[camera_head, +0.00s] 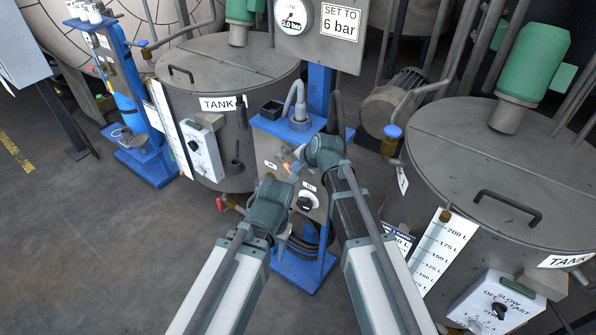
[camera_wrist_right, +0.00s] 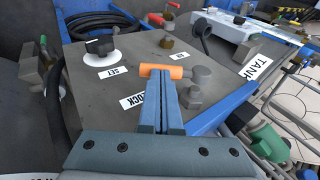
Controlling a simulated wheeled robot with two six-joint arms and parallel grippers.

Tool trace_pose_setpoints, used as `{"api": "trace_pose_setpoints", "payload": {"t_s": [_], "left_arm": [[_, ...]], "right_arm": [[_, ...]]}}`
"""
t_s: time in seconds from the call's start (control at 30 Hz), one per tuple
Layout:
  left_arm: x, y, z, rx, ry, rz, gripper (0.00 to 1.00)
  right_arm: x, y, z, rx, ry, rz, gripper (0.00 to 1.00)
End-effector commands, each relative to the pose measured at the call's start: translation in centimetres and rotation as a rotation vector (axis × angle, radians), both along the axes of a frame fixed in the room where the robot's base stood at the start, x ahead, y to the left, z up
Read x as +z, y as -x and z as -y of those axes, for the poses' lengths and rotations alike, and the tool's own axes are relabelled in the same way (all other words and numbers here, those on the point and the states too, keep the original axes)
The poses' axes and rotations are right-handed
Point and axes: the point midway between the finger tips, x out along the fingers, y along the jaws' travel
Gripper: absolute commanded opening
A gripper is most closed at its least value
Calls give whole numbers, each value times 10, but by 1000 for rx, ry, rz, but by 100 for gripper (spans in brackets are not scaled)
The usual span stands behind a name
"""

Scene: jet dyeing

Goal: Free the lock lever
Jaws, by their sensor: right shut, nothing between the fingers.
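The lock lever (camera_wrist_right: 164,72) is a small orange bar on a grey fitting, on the sloping grey panel (camera_wrist_right: 195,60). A LOCK label (camera_wrist_right: 133,100) lies beside it. In the head view the lever (camera_head: 286,167) is a small orange spot near the right gripper. My right gripper (camera_wrist_right: 159,84) is shut and empty, its fingertips right at the lever in the wrist view; I cannot tell whether they touch it. In the head view my right gripper (camera_head: 298,153) reaches over the panel from the right. My left gripper (camera_head: 272,203) is low in front of the panel; its fingers are hidden.
A black knob on a white dial (camera_wrist_right: 101,49) with a SET label stands beside the lever. A blue post (camera_head: 319,90) carries the gauge board (camera_head: 330,35) behind the panel. Grey tanks (camera_head: 228,65) flank it on both sides. Open floor (camera_head: 90,240) lies at left.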

Motion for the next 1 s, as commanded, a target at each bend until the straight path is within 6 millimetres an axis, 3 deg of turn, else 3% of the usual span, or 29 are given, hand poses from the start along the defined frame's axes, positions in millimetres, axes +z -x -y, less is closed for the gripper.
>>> {"api": "trace_pose_setpoints", "payload": {"t_s": [0.27, 0.47, 0.67, 1.0], "left_arm": [[0, 0, 0, 0, 0, 0, 50], [-10, 0, 0, 0, 0, 0, 50], [-40, 0, 0, 0, 0, 0, 50], [-119, 0, 0, -1, 0, 0, 50]], "right_arm": [[1, 0, 0, 0, -1, 1, 0], [-6, 1, 1, 1, -27, 19, 0], [-19, 2, 0, 0, -120, 85, 0], [-45, -3, -5, -1, -372, 269, 0]]}}
